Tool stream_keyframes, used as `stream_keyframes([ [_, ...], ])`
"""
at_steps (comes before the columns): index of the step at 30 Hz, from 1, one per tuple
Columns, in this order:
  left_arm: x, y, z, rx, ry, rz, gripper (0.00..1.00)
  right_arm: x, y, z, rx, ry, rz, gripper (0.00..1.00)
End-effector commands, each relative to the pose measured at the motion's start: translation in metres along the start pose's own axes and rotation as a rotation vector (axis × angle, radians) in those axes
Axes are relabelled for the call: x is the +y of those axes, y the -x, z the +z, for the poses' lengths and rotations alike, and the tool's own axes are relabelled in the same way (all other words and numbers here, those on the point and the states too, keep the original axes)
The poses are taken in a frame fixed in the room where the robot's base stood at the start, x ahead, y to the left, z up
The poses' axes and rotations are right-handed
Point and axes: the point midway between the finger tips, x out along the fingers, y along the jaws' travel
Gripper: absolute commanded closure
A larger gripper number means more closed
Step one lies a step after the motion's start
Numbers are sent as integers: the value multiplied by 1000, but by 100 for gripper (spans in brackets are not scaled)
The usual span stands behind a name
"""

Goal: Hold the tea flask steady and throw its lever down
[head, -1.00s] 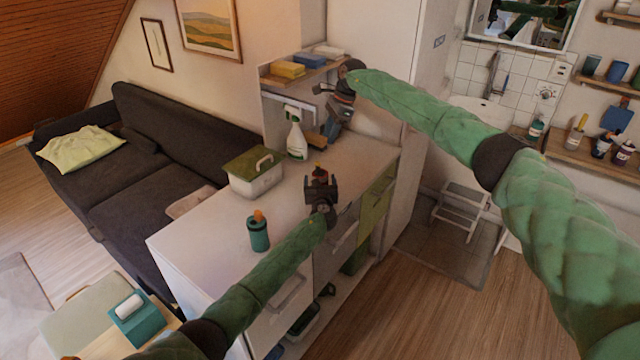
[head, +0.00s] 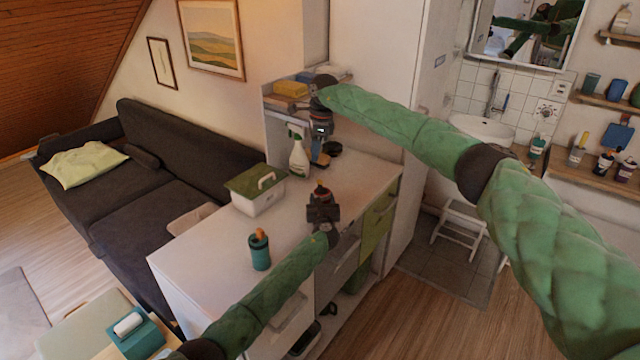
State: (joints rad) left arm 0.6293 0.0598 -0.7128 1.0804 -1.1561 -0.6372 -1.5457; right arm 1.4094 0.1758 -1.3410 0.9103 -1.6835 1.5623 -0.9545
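A teal flask-like container (head: 260,252) with an orange piece on top stands upright on the white counter, left of my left gripper. A dark reddish bottle-like thing (head: 320,194) with a small orange top stands just beyond my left gripper (head: 321,207). I cannot tell which of the two is the tea flask. The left gripper's fingers are at the reddish thing, but whether they are closed on it is unclear. My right gripper (head: 319,146) points down over the counter's back, beside the spray bottle. Its fingers are too small and dark to read.
A white spray bottle (head: 298,155) and a green-lidded white box (head: 257,190) stand on the counter (head: 210,265). A shelf with a yellow box (head: 290,89) is behind the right gripper. The counter's front middle is clear.

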Motion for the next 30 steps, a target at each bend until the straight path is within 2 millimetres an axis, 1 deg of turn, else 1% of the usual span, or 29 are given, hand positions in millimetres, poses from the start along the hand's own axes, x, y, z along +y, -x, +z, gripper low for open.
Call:
stream_keyframes([
  [7, 0, 0, 0, 0, 0, 0, 75, 1, -2, -6, 90, -324, -36, 65],
  [12, 0, 0, 0, 0, 0, 0, 75, 0, -1, -13, 125, -557, -65, 65],
  [15, 0, 0, 0, 0, 0, 0, 75, 0, -1, -15, 133, -668, -76, 65],
  [19, 0, 0, 0, 0, 0, 0, 75, 1, -1, -16, 134, -767, -81, 65],
  [24, 0, 0, 0, 0, 0, 0, 75, 1, -4, -16, 133, -821, -84, 65],
  [26, 0, 0, 0, 0, 0, 0, 75, 1, -8, -17, 133, -825, -84, 65],
  [30, 0, 0, 0, 0, 0, 0, 75, 1, -24, -20, 133, -826, -82, 65],
])
